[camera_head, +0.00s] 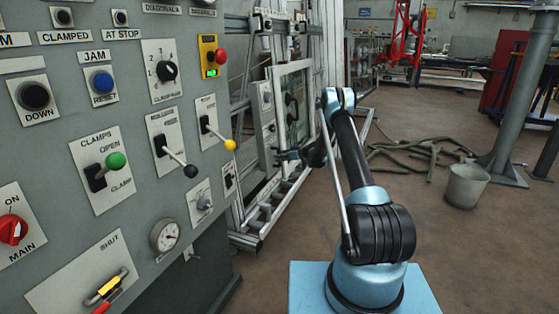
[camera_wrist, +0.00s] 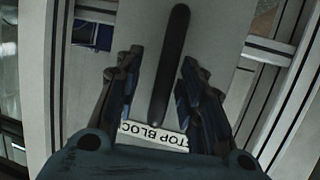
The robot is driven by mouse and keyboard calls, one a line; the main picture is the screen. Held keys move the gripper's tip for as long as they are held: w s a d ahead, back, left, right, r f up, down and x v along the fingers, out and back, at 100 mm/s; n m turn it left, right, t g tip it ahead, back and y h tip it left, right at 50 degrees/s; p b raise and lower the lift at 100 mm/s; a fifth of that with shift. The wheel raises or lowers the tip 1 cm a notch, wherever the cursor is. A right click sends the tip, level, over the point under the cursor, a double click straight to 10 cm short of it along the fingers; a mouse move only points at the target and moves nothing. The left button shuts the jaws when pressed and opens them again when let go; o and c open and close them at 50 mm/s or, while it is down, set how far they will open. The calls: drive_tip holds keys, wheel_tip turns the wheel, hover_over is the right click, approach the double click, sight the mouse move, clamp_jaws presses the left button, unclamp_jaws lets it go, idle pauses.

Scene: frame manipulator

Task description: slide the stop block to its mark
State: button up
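A long dark rounded bar, like a handle, (camera_wrist: 170,62) runs up the middle of the wrist view on a pale plate (camera_wrist: 215,28). A white label reading "STOP BLOC", partly covered, (camera_wrist: 150,133) lies across the lower end of the bar. My gripper (camera_wrist: 160,64) is open, with one finger on each side of the bar and a visible gap at both sides. In the head view my gripper (camera_head: 284,156) is small and dark beside the metal frame (camera_head: 262,205). The bar and the mark cannot be made out there.
A grey control panel (camera_head: 130,215) with levers and buttons fills the left of the head view. A grey bucket (camera_head: 466,186), a post (camera_head: 505,120) and cut branches or hoses (camera_head: 425,150) stand or lie on the floor at right. Light rails (camera_wrist: 285,95) flank the plate.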

drive_tip(key=v, duration=1)
drive_tip(key=shift+d, duration=0.3)
drive_tip(key=shift+r, duration=0.1)
drive_tip(key=shift+s, duration=0.1)
